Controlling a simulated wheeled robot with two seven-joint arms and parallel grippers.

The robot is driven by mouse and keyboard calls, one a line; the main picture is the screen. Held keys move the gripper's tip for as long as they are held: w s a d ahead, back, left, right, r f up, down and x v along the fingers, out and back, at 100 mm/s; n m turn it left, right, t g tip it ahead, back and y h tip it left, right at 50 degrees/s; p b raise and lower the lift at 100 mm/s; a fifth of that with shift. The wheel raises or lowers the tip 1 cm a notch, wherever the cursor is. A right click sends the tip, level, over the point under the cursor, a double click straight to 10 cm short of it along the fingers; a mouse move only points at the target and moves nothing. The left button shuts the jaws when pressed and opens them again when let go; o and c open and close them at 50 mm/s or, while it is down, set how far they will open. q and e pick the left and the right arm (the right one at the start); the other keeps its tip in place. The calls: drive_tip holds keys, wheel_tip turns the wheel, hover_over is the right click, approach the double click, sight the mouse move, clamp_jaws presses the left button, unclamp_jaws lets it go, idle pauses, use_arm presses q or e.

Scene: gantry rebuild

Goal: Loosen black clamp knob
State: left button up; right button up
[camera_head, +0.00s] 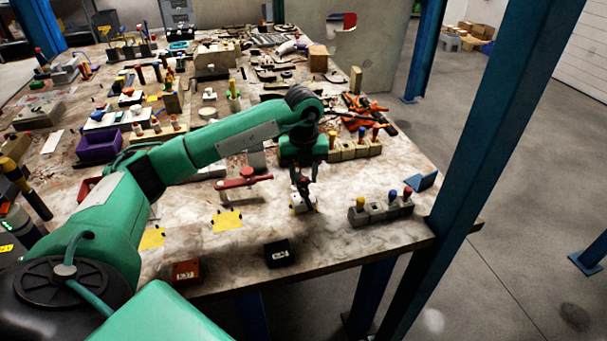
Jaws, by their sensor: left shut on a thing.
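My left gripper (304,183) comes in from the left on my green arm and points down at the table. Its dark fingers are shut on a small dark knob, which looks like the black clamp knob; the fingers hide most of it. Below the fingers a small pale and yellow block (299,206) stands on the worn table. A red-handled clamp (243,180) lies just left of the gripper, apart from it. My right gripper is not in view.
A grey block with coloured knobs (378,211) stands to the right. A black labelled box (279,253) and a red box (186,271) sit near the front edge. A blue post (480,150) rises at the right. Tools crowd the back; bare table surrounds the yellow patches.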

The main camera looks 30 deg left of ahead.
use_arm(q)
drive_tip(key=n, duration=0.6)
drive_tip(key=shift+n+p, duration=0.35)
drive_tip(key=shift+n, duration=1.65)
drive_tip(key=n+p, duration=0.1)
drive_tip(key=n, duration=0.2)
drive_tip(key=shift+n, duration=0.4)
drive_tip(key=n+p, duration=0.1)
drive_tip(key=n, duration=0.1)
drive_tip(key=shift+n, duration=0.3)
drive_tip(key=shift+n+p, duration=0.65)
drive_tip(key=shift+n, duration=0.35)
drive_tip(key=shift+n+p, duration=0.3)
drive_tip(key=shift+n, duration=0.2)
drive_tip(key=shift+s+f+n, duration=0.1)
drive_tip(key=shift+f+n, duration=0.05)
drive_tip(key=shift+n, duration=0.15)
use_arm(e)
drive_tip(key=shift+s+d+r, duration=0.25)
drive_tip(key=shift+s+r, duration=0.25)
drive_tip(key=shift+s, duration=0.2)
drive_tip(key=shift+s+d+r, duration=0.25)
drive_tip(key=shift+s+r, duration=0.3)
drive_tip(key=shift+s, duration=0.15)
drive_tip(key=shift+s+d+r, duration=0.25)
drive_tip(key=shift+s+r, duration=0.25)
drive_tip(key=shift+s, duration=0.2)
